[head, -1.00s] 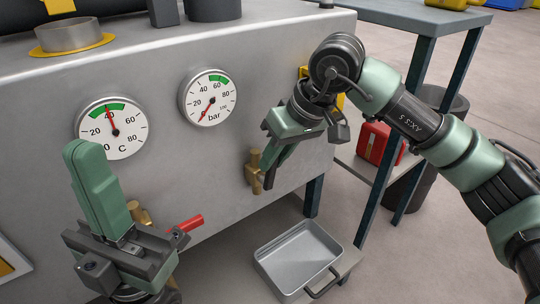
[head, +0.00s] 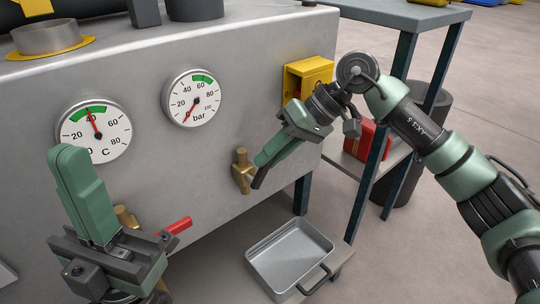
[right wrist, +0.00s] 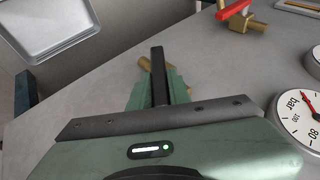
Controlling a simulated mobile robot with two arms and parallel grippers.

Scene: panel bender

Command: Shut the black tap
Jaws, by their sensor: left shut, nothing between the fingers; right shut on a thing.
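The black tap has a brass body (head: 242,168) on the front of the grey tank, below the bar gauge. My right gripper (head: 264,168) is at its right side, shut on the black lever (head: 258,180), which slants down to the left with its end showing past the fingertips. In the right wrist view the black lever (right wrist: 158,75) runs between the green fingers, and part of the brass body (right wrist: 146,64) shows beside it. My left gripper (head: 70,160) is shut and empty, pointing up in front of the tank at the lower left.
A red-handled tap (head: 176,226) with a brass body is just right of my left gripper. A grey tray (head: 290,255) stands below the black tap. A yellow box (head: 308,75) is on the tank's right end. A blue-grey table (head: 400,14) stands behind my right arm.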

